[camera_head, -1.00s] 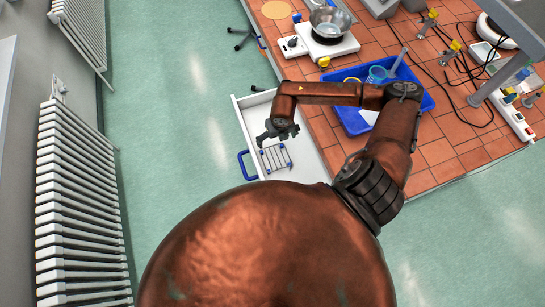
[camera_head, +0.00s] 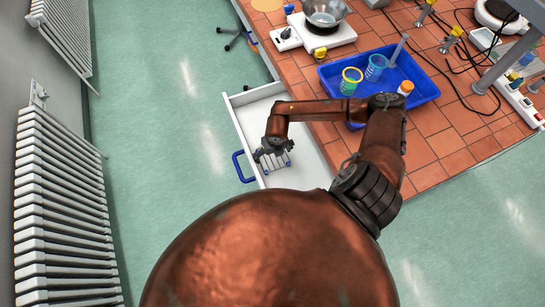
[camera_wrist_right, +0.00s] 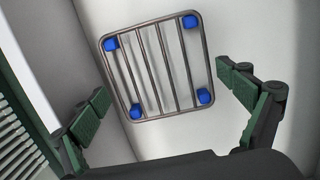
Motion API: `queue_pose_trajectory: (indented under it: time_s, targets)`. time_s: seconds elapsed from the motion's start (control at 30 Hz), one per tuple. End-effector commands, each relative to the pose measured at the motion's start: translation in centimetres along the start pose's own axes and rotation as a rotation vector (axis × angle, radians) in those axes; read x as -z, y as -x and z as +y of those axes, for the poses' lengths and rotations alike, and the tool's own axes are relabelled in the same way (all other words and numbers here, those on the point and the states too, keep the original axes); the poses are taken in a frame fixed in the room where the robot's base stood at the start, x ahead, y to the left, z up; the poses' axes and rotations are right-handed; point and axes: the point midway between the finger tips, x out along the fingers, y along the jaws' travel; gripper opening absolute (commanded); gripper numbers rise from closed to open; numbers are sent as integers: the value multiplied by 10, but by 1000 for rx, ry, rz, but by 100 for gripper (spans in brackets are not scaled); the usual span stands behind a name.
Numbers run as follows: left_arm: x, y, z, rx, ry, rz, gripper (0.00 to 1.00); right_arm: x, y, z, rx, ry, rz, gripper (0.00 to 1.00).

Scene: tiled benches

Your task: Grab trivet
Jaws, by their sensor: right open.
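The trivet (camera_wrist_right: 158,66) is a square metal rack with parallel bars and blue corner feet. It lies in the open white drawer (camera_head: 241,118), and the right wrist view shows it whole. In the head view the trivet (camera_head: 276,164) is partly hidden by my right gripper (camera_head: 268,152). In the right wrist view my right gripper (camera_wrist_right: 166,110) is open, its green-padded fingers spread wide. The trivet shows beyond and between the fingertips, with nothing held. My left gripper is not in view.
The drawer has a blue handle (camera_head: 243,167) and raised white walls around the trivet. On the tiled bench (camera_head: 445,120) stand a blue tray (camera_head: 424,85) with cups and a hot plate (camera_head: 335,36) with a metal bowl. Green floor lies left of the drawer.

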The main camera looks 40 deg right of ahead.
Motion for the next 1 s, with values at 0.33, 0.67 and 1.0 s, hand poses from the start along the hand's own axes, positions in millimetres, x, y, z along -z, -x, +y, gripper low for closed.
queue_pose_trajectory:
  time_s: [0.33, 0.67, 1.0]
  targets:
    - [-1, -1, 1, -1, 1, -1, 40, -1, -15, 0, 0, 1, -1, 94]
    - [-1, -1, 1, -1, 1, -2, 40, -1, -15, 0, 0, 1, -1, 75]
    - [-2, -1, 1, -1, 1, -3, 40, -1, -15, 0, 0, 1, -1, 62]
